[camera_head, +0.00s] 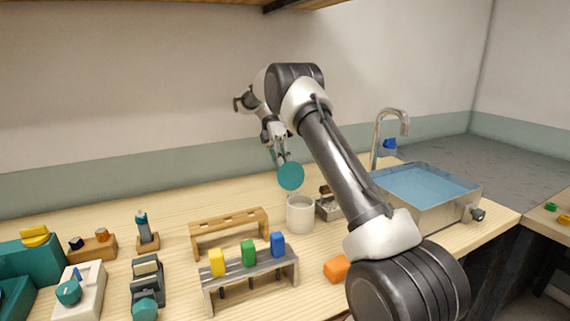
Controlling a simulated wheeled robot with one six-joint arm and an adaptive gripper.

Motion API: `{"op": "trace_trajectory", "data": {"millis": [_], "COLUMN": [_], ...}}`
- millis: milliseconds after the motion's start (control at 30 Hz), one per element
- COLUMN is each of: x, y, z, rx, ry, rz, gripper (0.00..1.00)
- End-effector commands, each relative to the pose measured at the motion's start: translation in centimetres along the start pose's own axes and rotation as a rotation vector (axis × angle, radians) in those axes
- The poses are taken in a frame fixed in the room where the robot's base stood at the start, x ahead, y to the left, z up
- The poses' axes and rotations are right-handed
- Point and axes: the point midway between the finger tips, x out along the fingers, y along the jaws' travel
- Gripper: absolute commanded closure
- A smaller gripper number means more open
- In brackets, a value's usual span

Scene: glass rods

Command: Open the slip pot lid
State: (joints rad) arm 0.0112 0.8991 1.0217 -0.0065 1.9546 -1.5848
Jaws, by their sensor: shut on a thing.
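The slip pot (300,214) is a white cylinder standing on the wooden bench near the middle of the view, and its top shows no lid on it. A round teal lid (291,176) is in the air above the pot, apart from it and tilted so that its flat face turns toward the camera. My gripper (279,150) is just above the lid and shut on it. The lid hides the exact place where the fingers hold it.
A metal rack (250,281) with yellow, green and blue blocks stands in front, with a wooden rack (230,233) behind it. A small grey tray (328,207) is right of the pot. A water-filled basin (470,206) is farther right. An orange block (337,268) lies in front.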

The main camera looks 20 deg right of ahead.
Motion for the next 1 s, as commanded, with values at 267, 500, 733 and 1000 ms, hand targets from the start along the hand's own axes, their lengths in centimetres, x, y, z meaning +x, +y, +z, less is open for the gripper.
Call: {"op": "trace_trajectory", "data": {"millis": [267,500,733,1000], "x": [0.03,0.05,0.07,0.01], "y": [1.01,1.02,0.96,0.81], "z": [-0.34,-0.37,-0.38,-0.37], "rx": [-0.004,-0.005,-0.005,-0.005], "ry": [0.001,0.001,0.001,0.001], "rz": [-0.015,-0.017,-0.019,-0.019], "gripper": [1.0,1.0,0.67,0.67]}}
